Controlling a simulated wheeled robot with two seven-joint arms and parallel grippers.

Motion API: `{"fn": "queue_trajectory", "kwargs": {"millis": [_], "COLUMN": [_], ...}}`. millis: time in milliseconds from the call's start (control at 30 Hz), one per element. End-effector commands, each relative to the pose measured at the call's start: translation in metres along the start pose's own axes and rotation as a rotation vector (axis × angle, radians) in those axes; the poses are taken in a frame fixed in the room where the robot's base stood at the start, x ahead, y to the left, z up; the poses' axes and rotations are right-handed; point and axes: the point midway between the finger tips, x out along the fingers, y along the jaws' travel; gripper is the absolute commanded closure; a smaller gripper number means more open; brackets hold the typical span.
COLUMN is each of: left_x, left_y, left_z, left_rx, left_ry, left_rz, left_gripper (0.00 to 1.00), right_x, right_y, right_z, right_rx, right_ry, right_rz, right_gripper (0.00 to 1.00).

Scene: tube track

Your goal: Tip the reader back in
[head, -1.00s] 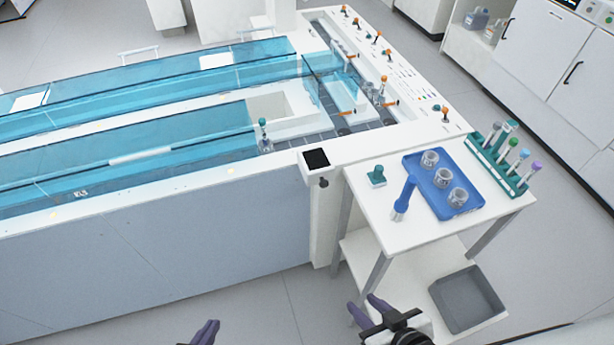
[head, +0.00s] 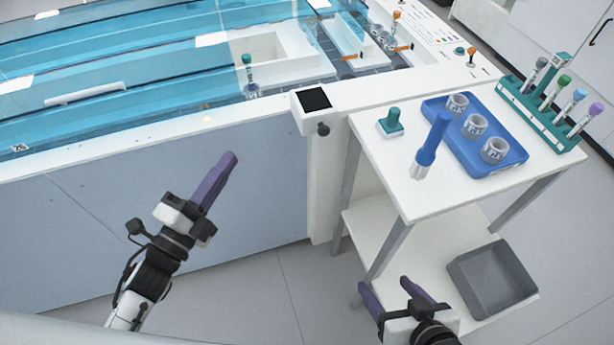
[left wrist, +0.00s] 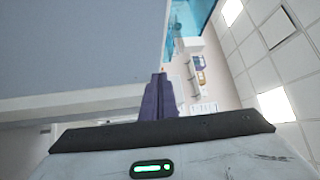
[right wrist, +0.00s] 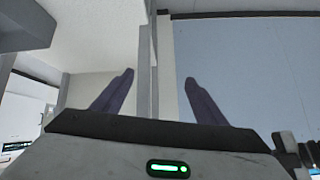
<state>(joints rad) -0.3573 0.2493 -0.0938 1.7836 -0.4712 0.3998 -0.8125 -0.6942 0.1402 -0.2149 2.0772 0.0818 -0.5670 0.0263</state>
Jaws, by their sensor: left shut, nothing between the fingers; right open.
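The reader appears to be the white box with a black square screen (head: 312,99) at the near corner of the track bench. A dark knob (head: 323,129) sticks out just below it. I cannot tell how far the box is tipped. My left gripper (head: 229,158) is shut and empty, in front of the bench's grey side panel, left of and below the reader and apart from it. Its closed purple fingers also show in the left wrist view (left wrist: 158,82). My right gripper (head: 384,283) is open and empty, low beside the cart; its spread fingers show in the right wrist view (right wrist: 158,82).
A white cart (head: 400,180) stands right of the reader. It carries a teal stopper-like piece (head: 391,122), a blue handheld tool (head: 431,146), a blue tray (head: 515,157) of cups and a teal tube rack (head: 540,115). A grey bin (head: 492,283) sits on its lower shelf. Clear covers top the bench.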

Motion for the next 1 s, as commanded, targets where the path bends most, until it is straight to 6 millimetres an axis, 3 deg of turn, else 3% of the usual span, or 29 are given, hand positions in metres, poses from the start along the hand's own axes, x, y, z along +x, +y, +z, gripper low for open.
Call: {"fn": "queue_trajectory", "kwargs": {"millis": [33,100,300,400,667,1000], "left_x": [0.005,0.009,0.003,-0.002,0.002,0.054], "left_y": [0.018,0.018,0.034,0.041,0.041,0.030], "left_z": [-0.003,-0.014,-0.042,-0.050,-0.064,-0.108], "left_rx": [0.169,0.405,0.922,1.068,1.173,1.169], "left_ry": [0.076,0.176,0.391,0.453,0.499,0.497], "left_rz": [-0.073,-0.174,-0.418,-0.498,-0.562,-0.561], "left_gripper": [1.00,1.00,1.00,1.00,1.00,1.00], "right_x": [0.024,0.036,0.060,0.065,0.065,0.062], "right_y": [0.002,0.002,-0.001,-0.002,-0.003,-0.002], "right_z": [0.022,0.032,0.051,0.055,0.054,0.053], "right_rx": [0.002,0.005,0.013,0.015,0.017,0.020], "right_ry": [0.005,0.008,0.017,0.019,0.021,0.030], "right_rz": [-0.007,-0.015,-0.036,-0.043,-0.046,-0.041], "right_gripper": [0.34,0.34,0.34,0.34,0.34,0.34]}}
